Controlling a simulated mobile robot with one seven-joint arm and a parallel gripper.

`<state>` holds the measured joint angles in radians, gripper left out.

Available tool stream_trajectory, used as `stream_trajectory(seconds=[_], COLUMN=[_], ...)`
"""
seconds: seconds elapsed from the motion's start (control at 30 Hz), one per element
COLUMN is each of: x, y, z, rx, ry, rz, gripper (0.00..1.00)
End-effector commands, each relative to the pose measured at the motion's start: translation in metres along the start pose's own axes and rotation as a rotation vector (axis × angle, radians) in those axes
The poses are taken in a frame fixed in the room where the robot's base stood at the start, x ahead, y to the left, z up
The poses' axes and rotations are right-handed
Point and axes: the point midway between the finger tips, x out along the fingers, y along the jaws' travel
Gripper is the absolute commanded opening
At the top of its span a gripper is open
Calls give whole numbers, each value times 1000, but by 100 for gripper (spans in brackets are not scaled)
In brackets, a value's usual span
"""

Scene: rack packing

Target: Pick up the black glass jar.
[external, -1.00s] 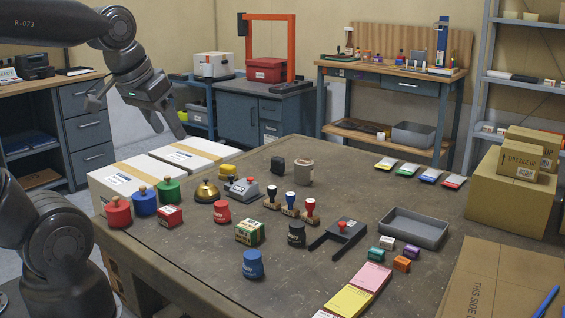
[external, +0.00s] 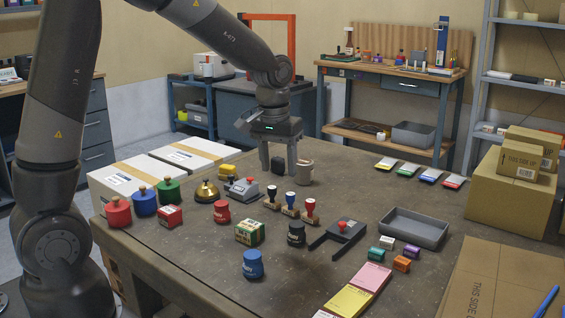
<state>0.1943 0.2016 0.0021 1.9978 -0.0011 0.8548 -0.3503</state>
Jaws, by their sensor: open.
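A small black jar (external: 296,235) with a label band stands upright on the dark table (external: 345,190), between the rubber stamps and a black fork-shaped holder. My gripper (external: 278,168) is farther back, pointing down and open. Its two fingers come down on either side of a small black rounded object (external: 277,164), which looks like a block or another jar; I cannot tell which. I cannot tell whether the fingers touch it.
A beige mug-like cup (external: 305,171) stands close to the right finger. A bell (external: 206,190), a grey device with a red knob (external: 243,187) and handled stamps (external: 291,204) stand nearer. A grey tray (external: 413,228) is at right.

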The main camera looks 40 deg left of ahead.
Motion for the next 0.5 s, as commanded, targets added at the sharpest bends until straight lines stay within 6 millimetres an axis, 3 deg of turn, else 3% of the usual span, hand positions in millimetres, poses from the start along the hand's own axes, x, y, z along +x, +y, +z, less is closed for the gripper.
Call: stream_trajectory(seconds=[0.03,0.2,0.5], x=[16,53,86], y=[8,25,32], z=[-6,-20,-23], rx=[-5,-24,-36], ry=[-22,-63,-85], rz=[-7,-24,-34], gripper=[52,52,52])
